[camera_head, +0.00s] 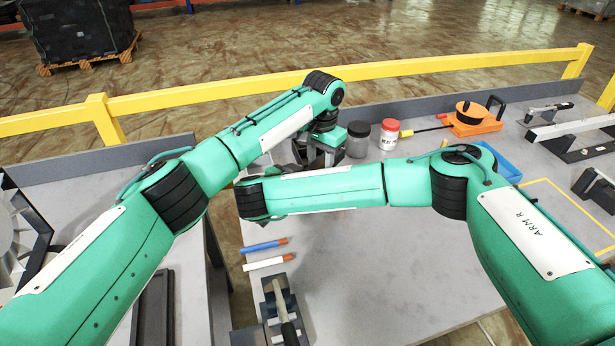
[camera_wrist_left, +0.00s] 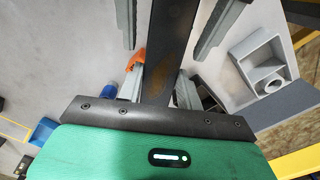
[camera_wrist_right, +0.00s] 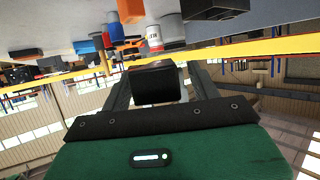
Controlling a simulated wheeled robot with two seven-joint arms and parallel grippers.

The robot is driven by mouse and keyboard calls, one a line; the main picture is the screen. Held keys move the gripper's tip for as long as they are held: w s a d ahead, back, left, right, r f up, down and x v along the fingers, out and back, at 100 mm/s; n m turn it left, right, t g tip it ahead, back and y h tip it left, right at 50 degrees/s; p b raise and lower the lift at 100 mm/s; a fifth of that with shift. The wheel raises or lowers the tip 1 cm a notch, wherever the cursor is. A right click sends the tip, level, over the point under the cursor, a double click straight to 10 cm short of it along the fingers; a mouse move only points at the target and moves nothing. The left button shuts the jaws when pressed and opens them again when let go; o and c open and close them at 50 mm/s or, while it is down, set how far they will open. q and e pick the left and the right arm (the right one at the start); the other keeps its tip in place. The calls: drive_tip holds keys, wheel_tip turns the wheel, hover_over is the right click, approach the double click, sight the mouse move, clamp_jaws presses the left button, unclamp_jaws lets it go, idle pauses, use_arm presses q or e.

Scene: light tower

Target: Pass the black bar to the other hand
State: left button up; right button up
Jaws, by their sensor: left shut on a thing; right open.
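The black bar (camera_wrist_left: 172,50) runs lengthwise between the fingers of my left gripper (camera_wrist_left: 170,28) in the left wrist view, and that gripper is shut on it. In the head view my left gripper (camera_head: 318,150) is above the back of the table, partly hidden behind my right forearm. In the right wrist view a dark block-like end, apparently of the black bar (camera_wrist_right: 155,82), shows between the spread fingers of my right gripper (camera_wrist_right: 160,88). My right gripper is open; I cannot tell whether it touches the bar. In the head view the bar is not clear.
A dark grey jar (camera_head: 358,139) and a white jar with a red lid (camera_head: 390,134) stand behind the arms. Blue (camera_head: 262,246) and white (camera_head: 266,264) markers lie front left, near a grey holder (camera_head: 272,312). The table's front middle is clear.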

drive_tip(key=c, duration=1.2)
use_arm(q)
drive_tip(key=o, duration=1.3)
drive_tip(key=shift+c, duration=0.2)
use_arm(e)
drive_tip(key=shift+c, duration=0.2)
